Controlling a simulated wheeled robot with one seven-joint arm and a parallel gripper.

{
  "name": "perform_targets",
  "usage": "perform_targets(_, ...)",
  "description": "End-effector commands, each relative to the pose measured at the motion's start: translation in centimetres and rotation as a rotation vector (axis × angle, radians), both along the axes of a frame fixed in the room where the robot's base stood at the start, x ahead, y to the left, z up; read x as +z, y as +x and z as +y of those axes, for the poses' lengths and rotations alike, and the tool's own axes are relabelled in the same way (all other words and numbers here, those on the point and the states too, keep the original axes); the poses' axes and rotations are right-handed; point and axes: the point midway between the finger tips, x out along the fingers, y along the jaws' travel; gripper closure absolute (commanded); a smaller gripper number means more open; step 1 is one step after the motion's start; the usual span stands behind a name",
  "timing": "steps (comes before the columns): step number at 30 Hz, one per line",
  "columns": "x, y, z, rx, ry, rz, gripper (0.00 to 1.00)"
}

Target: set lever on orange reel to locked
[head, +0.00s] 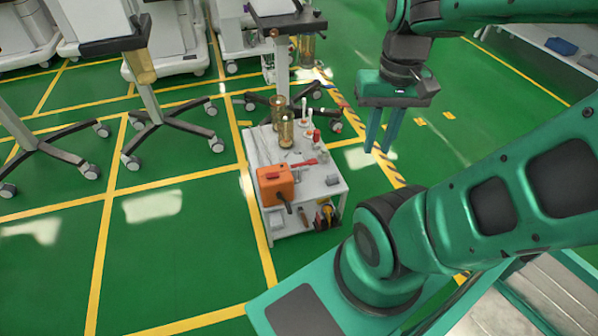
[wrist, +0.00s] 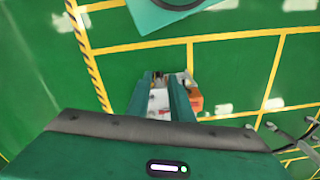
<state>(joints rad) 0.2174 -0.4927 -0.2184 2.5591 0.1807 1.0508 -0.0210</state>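An orange reel (head: 274,184), a boxy orange body, sits at the near left corner of the top of a small white cart (head: 330,190). A dark handle or lever (head: 284,199) shows on its near side; its setting is too small to read. In the wrist view the orange reel (wrist: 195,101) shows just right of the fingers, partly hidden by one. My gripper (head: 378,150) is open and empty, with its fingers pointing down. It hangs in the air to the right of the cart, well apart from the reel. In the wrist view the cart shows between the fingers (wrist: 159,108).
The cart top also holds amber cylinders (head: 287,133), a red item (head: 303,163) and small bottles; tools lie on its lower shelf (head: 325,216). A wheeled stand (head: 283,75) is close behind the cart. Other wheeled stands (head: 150,110) are at left. Green floor is clear left of the cart.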

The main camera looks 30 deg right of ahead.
Motion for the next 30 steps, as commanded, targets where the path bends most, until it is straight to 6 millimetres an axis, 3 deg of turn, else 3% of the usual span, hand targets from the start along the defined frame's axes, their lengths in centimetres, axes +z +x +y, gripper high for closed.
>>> perform_targets(7, -1.3, 6.4, -1.2, 0.061, -0.003, 0.010, 0.80)
perform_targets(14, -4.5, 13.7, -2.9, 0.134, -0.005, 0.008, 0.80)
perform_targets(23, -11.2, 22.5, -4.5, 0.231, -0.007, 0.005, 0.80)
perform_targets(30, -18.4, 28.4, -5.1, 0.311, -0.002, 0.001, 0.80)
